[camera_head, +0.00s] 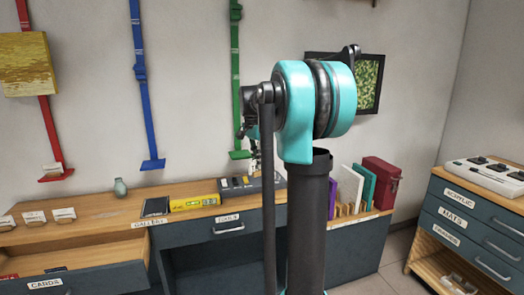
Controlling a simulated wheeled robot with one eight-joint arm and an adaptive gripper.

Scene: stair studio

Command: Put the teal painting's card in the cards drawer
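The cards drawer (88,280), labelled CARDS, is pulled open at the lower left, cut off by the picture's edge. A small dark item lies inside it. Small pale cards stand on the bench top at the left, one (34,217) beside another (64,214). A further pale card (53,168) sits at the foot of the red strap. Their print is too small to read, and I see no teal painting. My gripper (254,165) hangs above the bench near the grey device, partly hidden by my arm; its fingers are too small to judge.
A yellow painting (27,64) hangs left. A drawer cabinet (470,225) stands right, with floor between.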

